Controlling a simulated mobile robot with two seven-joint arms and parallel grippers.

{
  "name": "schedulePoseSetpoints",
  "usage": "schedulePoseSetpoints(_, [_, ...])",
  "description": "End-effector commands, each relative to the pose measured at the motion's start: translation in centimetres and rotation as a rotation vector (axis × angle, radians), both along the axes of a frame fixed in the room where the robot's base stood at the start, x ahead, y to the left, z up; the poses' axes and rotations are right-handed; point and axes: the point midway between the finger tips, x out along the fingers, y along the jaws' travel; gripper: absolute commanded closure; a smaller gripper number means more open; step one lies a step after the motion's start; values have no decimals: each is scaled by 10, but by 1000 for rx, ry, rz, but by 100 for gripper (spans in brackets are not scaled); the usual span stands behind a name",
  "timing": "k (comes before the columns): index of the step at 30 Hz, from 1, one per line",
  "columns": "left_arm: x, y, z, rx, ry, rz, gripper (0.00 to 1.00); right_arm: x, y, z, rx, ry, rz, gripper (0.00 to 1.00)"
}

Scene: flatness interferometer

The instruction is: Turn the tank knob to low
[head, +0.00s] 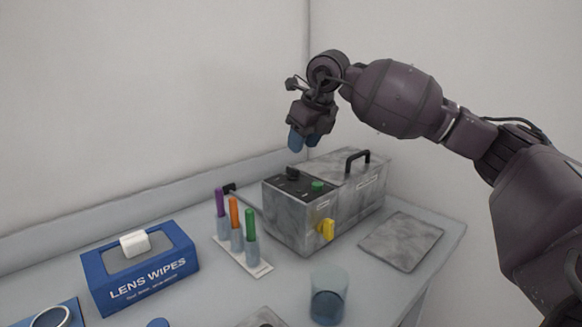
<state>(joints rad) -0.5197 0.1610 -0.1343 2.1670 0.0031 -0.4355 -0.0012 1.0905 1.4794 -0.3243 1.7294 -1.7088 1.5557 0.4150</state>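The tank (343,216) is a grey metal box on the bench, with a black panel (283,187) on its near left top. A black knob (292,173) sits on this panel beside a green button (317,186). Which mark the knob points to is too small to read. A yellow tap (326,230) is on the tank's front. My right gripper (305,141) hangs above the knob, apart from it, blue fingertips pointing down. Its fingertips show a small gap with nothing between them. My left gripper is not in view.
Left of the tank stands a rack (243,256) with purple, orange and green capped tubes. A blue lens wipes box (140,270) is further left. A glass beaker (328,296) stands in front. A flat grey plate (401,241) lies right of the tank. A black handle (357,156) rises from the tank's lid.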

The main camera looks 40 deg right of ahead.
Motion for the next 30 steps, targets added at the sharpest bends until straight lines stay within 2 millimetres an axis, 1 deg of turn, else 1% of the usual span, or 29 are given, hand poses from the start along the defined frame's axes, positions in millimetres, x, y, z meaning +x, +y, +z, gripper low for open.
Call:
schedulePoseSetpoints(1, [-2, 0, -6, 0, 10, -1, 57, 5, 1, -16, 1, 11, 1, 61])
schedulePoseSetpoints(3, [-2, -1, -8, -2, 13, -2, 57, 10, 1, -28, 1, 10, 1, 61])
schedulePoseSetpoints(9, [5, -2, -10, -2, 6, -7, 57, 21, 2, -54, 1, 7, 2, 61])
schedulePoseSetpoints(12, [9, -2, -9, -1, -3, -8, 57, 25, 3, -62, 2, 6, 2, 61])
schedulePoseSetpoints(17, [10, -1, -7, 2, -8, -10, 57, 28, 3, -69, 1, 3, 2, 61])
schedulePoseSetpoints(26, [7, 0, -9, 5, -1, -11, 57, 28, 3, -69, 1, 1, 2, 61])
schedulePoseSetpoints(29, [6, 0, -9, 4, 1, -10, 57, 28, 3, -69, 1, 1, 2, 74])
schedulePoseSetpoints(30, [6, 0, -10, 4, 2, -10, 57, 28, 3, -69, 1, 1, 2, 81])
